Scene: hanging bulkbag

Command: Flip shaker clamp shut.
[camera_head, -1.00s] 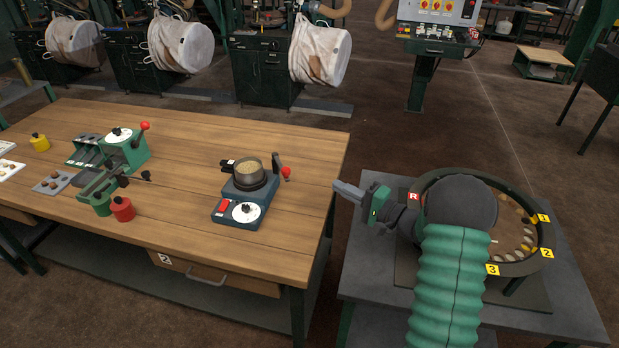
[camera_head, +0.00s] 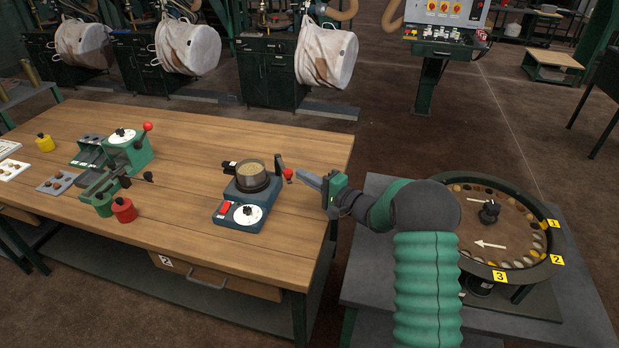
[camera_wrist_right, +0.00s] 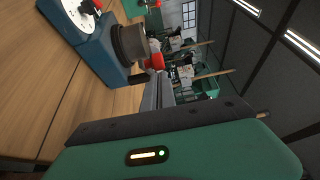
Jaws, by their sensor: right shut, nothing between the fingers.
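The shaker (camera_head: 237,212) is a blue box on the wooden bench with a white dial and a red switch. A round metal sieve cup (camera_head: 251,173) with pale grains sits on top. Its clamp (camera_head: 279,163) is a dark upright piece at the cup's right, with a red knob (camera_head: 288,174) sticking out to the right. My right gripper (camera_head: 303,177) is shut and empty, its fingertips just right of the knob; contact cannot be told. In the wrist view the fingers (camera_wrist_right: 158,90) point at the red knob (camera_wrist_right: 155,62) beside the cup (camera_wrist_right: 130,43). My left gripper is out of view.
A green lever device (camera_head: 127,152) and a red pot (camera_head: 123,209) stand further left on the bench (camera_head: 190,225). A round sorting ring (camera_head: 505,275) with numbered tags stands on the grey table at right. Bench around the shaker is clear.

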